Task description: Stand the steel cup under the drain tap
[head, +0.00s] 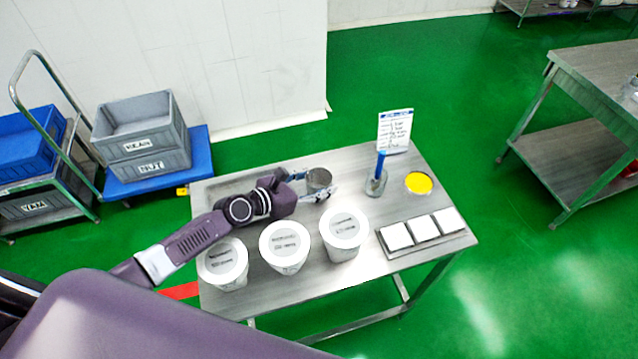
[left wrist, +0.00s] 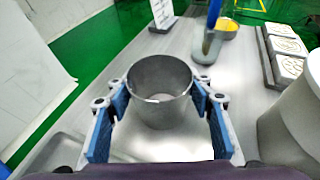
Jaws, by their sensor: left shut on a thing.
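The steel cup (head: 319,180) is a plain grey open-topped cylinder near the back of the steel table. My left gripper (head: 311,190) reaches over the table and is shut on the cup's sides. In the left wrist view the cup (left wrist: 160,92) is upright and looks empty, between the blue pads of the gripper (left wrist: 160,112). I cannot tell whether its base touches the table. No drain tap shows in either view. My right gripper is not in view.
Three white lidded tubs (head: 286,250) line the table's front. Behind stand a holder with a blue-handled tool (head: 376,184), a yellow-filled bowl (head: 418,183), a sign (head: 395,130) and a tray of white blocks (head: 393,252). Crates (head: 150,160) stand left; another table (head: 600,85) stands right.

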